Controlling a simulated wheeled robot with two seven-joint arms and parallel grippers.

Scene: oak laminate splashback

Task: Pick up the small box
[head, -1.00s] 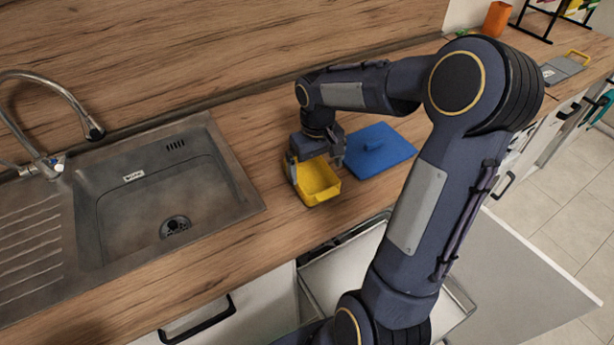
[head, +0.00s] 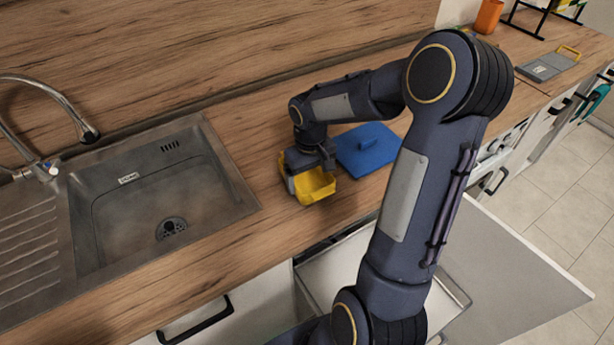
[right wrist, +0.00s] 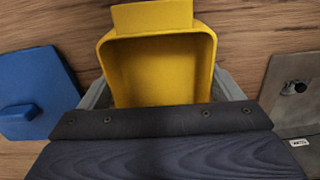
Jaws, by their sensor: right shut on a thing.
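The small box is a yellow open-topped box (head: 316,187) on the wooden counter, right of the sink. It also shows in the right wrist view (right wrist: 160,70), empty inside, with a finger on each side of it. My right gripper (head: 308,180) is above the box and shut on it. Part of the box is hidden behind the gripper in both views. I cannot tell whether its bottom is touching the counter. My left gripper is not in view.
A blue lid-like plate with a handle (head: 367,150) lies just right of the box. The steel sink (head: 228,185) is to the left, with a tap (head: 85,130). Below the counter edge, a drawer (head: 335,270) stands open. A grey board (head: 545,66) lies far right.

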